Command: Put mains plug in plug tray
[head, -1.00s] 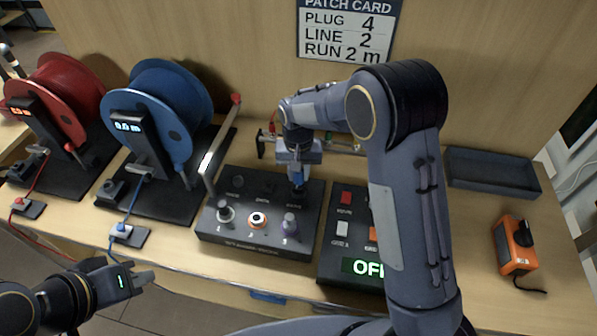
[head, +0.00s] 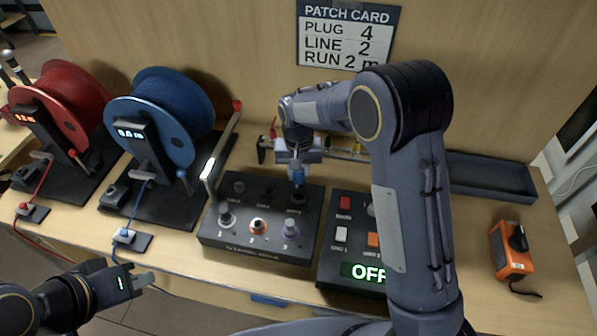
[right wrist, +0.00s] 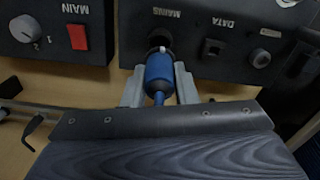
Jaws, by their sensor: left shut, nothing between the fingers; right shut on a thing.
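The blue mains plug (right wrist: 158,76) is between the fingers of my right gripper (right wrist: 159,86), which is shut on it. Its front end is at the MAINS socket (right wrist: 160,40) of the black panel (head: 250,245); I cannot tell whether the tip is inside. In the head view the plug (head: 296,173) shows below my right wrist, at the panel's back right. A shallow dark grey tray (head: 490,186), likely the plug tray, lies at the back right, partly behind my right arm, and looks empty. My left gripper (head: 143,281) is shut and empty, low at the left.
A black switch box (head: 338,262) reading OFF stands right of the panel. An orange device (head: 508,250) lies at the right. Red (head: 62,95) and blue (head: 165,110) cable reels stand at the left. The table between tray and orange device is clear.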

